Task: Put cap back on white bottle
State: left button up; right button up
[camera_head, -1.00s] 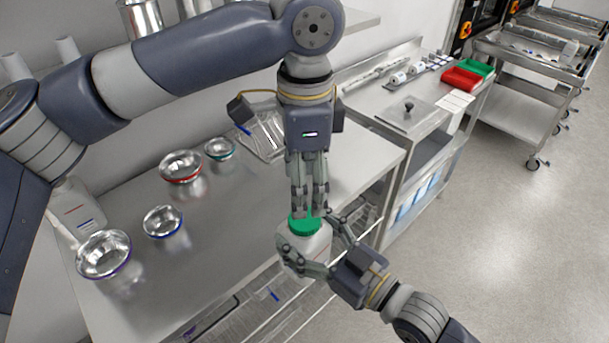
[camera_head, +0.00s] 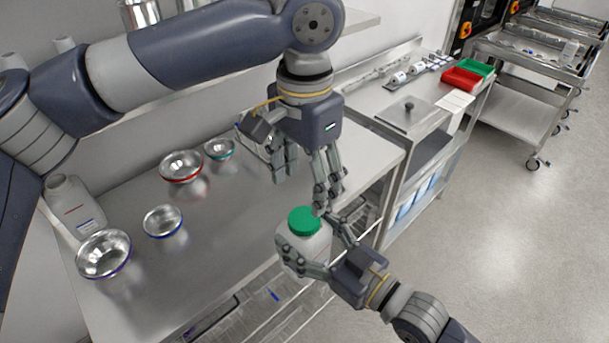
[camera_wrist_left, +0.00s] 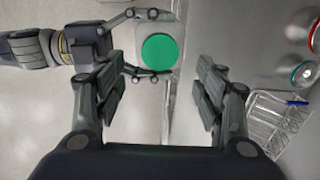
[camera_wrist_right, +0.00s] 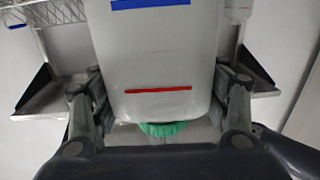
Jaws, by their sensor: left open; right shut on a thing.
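The white bottle (camera_head: 305,245) is in my right gripper (camera_head: 325,247), held upright in front of the table's front edge. The green cap (camera_head: 304,220) sits on top of the bottle's mouth. Whether it is fully tightened I cannot tell. My left gripper (camera_head: 306,195) is open and empty just above the cap, its fingers spread apart. In the left wrist view the cap (camera_wrist_left: 160,51) lies beyond and between the open fingers, not touching them. In the right wrist view the bottle body (camera_wrist_right: 158,65) with red and blue lines is between my fingers, the cap's edge (camera_wrist_right: 163,129) below it.
Several metal bowls (camera_head: 181,167) stand on the steel table (camera_head: 215,235). Another white bottle (camera_head: 73,205) stands at the table's left end. A wire basket is partly hidden behind my left gripper. A counter with red (camera_head: 461,78) and green trays is at the right.

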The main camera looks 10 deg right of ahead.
aim_at(304, 217)
pick_arm(q)
notch_tip(304, 217, down, 8)
jog(key=shift+r, duration=0.1)
dwell(0.4)
jog(key=c, duration=1.2)
jog(key=shift+o, duration=0.2)
jog(key=m, duration=0.8)
jog(key=o, duration=1.3)
jog(key=shift+c, duration=0.2)
jog(key=shift+r, duration=0.1)
